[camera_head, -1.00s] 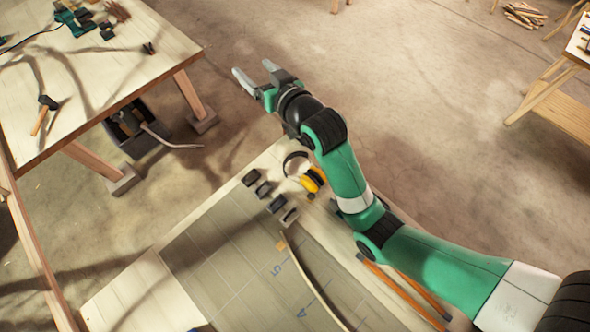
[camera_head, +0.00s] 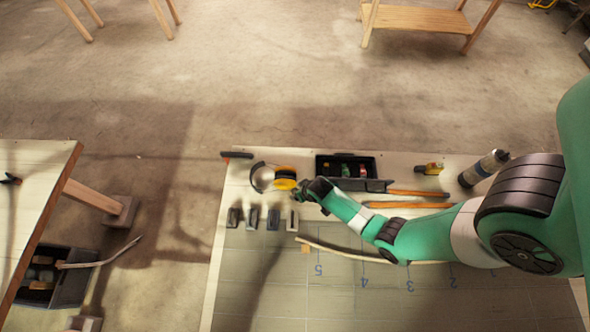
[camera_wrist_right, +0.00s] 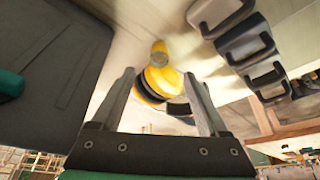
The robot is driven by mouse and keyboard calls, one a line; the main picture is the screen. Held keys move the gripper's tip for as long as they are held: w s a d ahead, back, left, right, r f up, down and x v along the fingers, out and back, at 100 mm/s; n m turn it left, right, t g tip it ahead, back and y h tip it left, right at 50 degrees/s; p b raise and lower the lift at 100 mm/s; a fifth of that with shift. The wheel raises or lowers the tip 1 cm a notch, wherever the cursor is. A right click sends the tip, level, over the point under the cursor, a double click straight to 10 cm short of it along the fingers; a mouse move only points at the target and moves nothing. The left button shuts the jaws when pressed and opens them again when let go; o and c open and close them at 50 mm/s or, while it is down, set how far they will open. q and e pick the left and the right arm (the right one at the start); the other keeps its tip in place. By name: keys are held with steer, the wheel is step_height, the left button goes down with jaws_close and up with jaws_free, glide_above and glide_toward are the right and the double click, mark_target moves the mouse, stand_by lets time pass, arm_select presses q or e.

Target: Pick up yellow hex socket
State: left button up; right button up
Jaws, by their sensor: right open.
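A small yellow cylinder with a dull greyish end (camera_wrist_right: 158,52), which looks like the yellow hex socket, shows in the right wrist view just beyond my fingertips. I cannot make it out separately in the head view. My right gripper (camera_wrist_right: 159,82) is open and empty, its two fingers pointing toward the yellow things. In the head view my right gripper (camera_head: 298,190) is small and partly hidden by its wrist, close to the yellow ear defenders (camera_head: 285,177). The ear defenders (camera_wrist_right: 160,84) also show between the fingers in the wrist view. My left gripper is not in view.
Several dark blocks (camera_head: 253,217) stand in a row left of the gripper. A black open box (camera_head: 350,166) with small items lies to the right. A bent lath (camera_head: 345,250) lies on the marked board. Orange rods (camera_head: 410,205) and a cylindrical canister (camera_head: 484,167) lie farther right.

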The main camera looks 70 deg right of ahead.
steer(key=b+x, duration=0.2)
steer(key=x, duration=0.2)
steer(key=shift+s+a+f+b, duration=0.1)
steer(key=shift+f+b, duration=0.05)
steer(key=shift+b, duration=0.2)
steer(key=shift+w+f, duration=0.2)
steer(key=shift+w, duration=0.05)
steer(key=b+x, duration=0.2)
steer(key=x, duration=0.1)
steer(key=b+x, duration=0.1)
steer(key=x, duration=0.1)
steer(key=shift+s+d, duration=0.1)
steer(key=shift+d, duration=0.15)
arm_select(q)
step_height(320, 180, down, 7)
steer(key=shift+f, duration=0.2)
arm_select(e)
steer(key=shift+r, duration=0.1)
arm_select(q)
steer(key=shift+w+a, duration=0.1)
arm_select(e)
jaws_close()
